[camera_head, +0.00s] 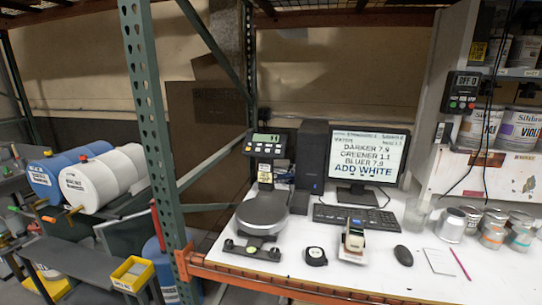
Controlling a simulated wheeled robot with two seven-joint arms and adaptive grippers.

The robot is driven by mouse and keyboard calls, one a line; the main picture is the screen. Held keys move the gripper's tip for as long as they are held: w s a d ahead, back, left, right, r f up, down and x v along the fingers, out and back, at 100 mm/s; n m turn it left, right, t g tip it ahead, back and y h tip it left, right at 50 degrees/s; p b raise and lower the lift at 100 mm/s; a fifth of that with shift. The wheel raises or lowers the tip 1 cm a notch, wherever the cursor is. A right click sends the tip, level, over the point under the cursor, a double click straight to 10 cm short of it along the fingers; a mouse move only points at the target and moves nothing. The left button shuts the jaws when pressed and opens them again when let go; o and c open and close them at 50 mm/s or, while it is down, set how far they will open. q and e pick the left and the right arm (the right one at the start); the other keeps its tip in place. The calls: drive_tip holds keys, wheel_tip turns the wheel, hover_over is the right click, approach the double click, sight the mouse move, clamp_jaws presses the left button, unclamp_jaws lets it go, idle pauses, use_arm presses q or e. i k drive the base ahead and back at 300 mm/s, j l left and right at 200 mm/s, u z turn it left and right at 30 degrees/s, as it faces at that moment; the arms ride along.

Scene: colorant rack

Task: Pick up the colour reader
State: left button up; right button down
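What looks like the colour reader (354,239) is a small pale handheld device with a dark, brownish side. It stands on a light base on the white bench top (290,275), in front of the keyboard. At this size I cannot read any marking on it. A small black rounded device with a pale round face (316,257) lies to its left, apart from it; it may be a tape measure. Neither of my grippers is in view, and nothing is touching these objects.
A scale (262,212) stands left, with a monitor (367,158) and keyboard (354,217) behind. A mouse (403,255), notepad (438,261), pencil (460,264) and several cans (493,236) are right. A green rack post (155,125) and orange front beam (285,283) bound the bench.

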sight(355, 237)
drive_tip(key=i+l+z, duration=0.15)
drive_tip(key=i+l, duration=0.2)
drive_tip(key=i+l+z, duration=0.15)
drive_tip(key=i, duration=0.3)
drive_tip(key=i+l+z, duration=0.15)
drive_tip(key=i+l, duration=0.15)
drive_tip(key=i, duration=0.15)
